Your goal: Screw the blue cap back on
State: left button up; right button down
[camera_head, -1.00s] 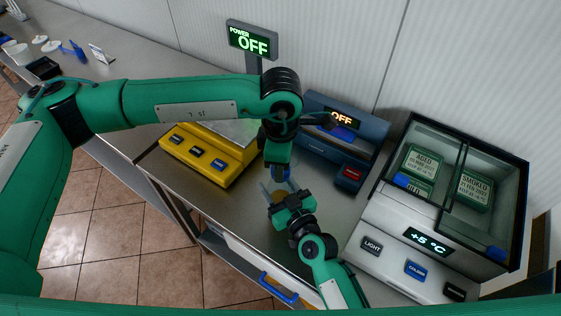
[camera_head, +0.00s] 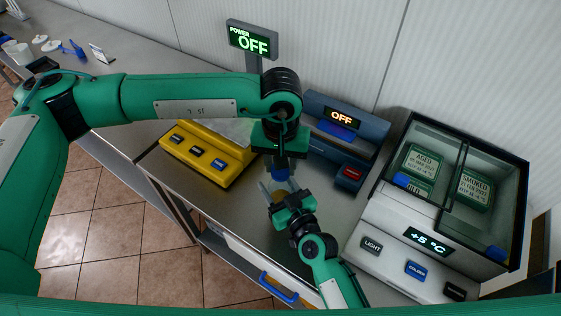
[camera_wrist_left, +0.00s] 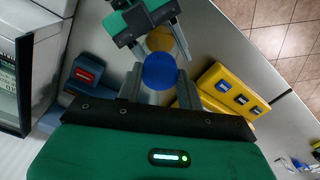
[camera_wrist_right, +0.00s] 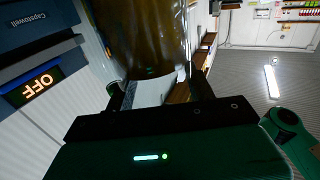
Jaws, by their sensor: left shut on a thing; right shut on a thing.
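The blue cap (camera_head: 281,174) is between the fingers of my left gripper (camera_head: 280,172), which points down from above. It shows as a round blue disc (camera_wrist_left: 160,72) in the left wrist view. My right gripper (camera_head: 279,195) is shut around an amber jar (camera_head: 280,197) just below the cap. In the right wrist view the jar (camera_wrist_right: 140,35) has brown contents and a pale band between the fingers. The jar also shows beyond the cap in the left wrist view (camera_wrist_left: 159,40). I cannot tell whether cap and jar touch; the jar's rim is hidden.
A yellow device (camera_head: 205,158) with buttons stands left of the grippers. A blue device (camera_head: 345,140) reading OFF stands behind right. A glass-topped cooler (camera_head: 430,235) stands at right. The steel counter (camera_head: 235,205) is bare around the front edge.

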pick_arm(q)
jog(key=m, duration=1.1)
jog(key=shift+m, duration=0.3)
jog(key=o, duration=0.9)
jog(key=shift+r, duration=2.25)
jog(key=shift+c, duration=0.2)
